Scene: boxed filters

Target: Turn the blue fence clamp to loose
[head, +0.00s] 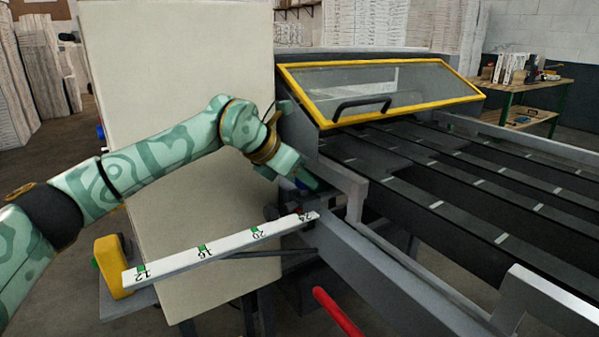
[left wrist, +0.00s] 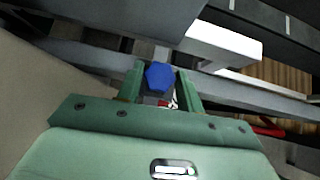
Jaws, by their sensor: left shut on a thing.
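The blue fence clamp (left wrist: 160,76) shows in the left wrist view as a blue knob between the two green fingers of my left gripper (left wrist: 161,88). The fingers are shut on its sides. In the head view my left gripper (head: 309,181) reaches down at the inner end of the white fence scale (head: 205,250), and only a small bit of the blue clamp (head: 301,184) shows beside it. The pictures do not show clearly which way the clamp is turned. My right gripper is in neither view.
A large pale panel (head: 180,110) stands behind my left arm. A yellow-framed clear guard (head: 380,85) covers the machine beside dark conveyor belts (head: 450,190). A yellow block (head: 112,265) sits at the scale's outer end. A red bar (head: 337,312) juts out below.

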